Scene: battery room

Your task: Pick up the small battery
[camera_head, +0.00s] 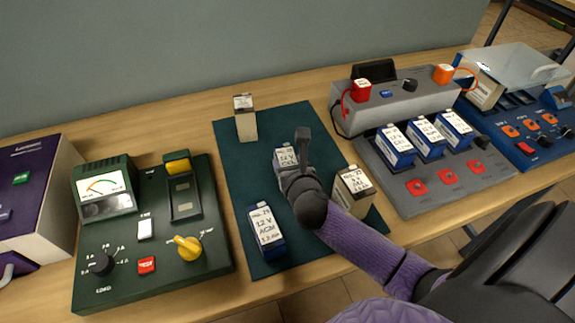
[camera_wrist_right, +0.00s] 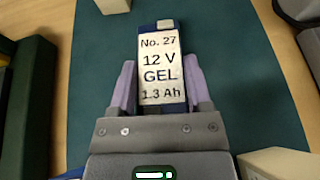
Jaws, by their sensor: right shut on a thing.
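A small blue battery (camera_wrist_right: 161,70) with a white label reading No. 27, 12 V GEL, 1.3 Ah sits between the purple fingers of my right gripper (camera_wrist_right: 161,90) in the right wrist view. The fingers are shut on its two sides. In the head view this battery (camera_head: 285,154) is partly hidden behind my right gripper (camera_head: 294,174), over the middle of the dark green mat (camera_head: 240,182). I cannot tell whether it touches the mat. My left gripper is not in view.
A blue 12 V AGM battery (camera_head: 267,238) stands at the mat's front. Cream batteries stand at the back left (camera_head: 246,124) and right (camera_head: 352,192). A green meter tester (camera_head: 150,255) is left; a grey charger (camera_head: 420,180) with several blue batteries is right.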

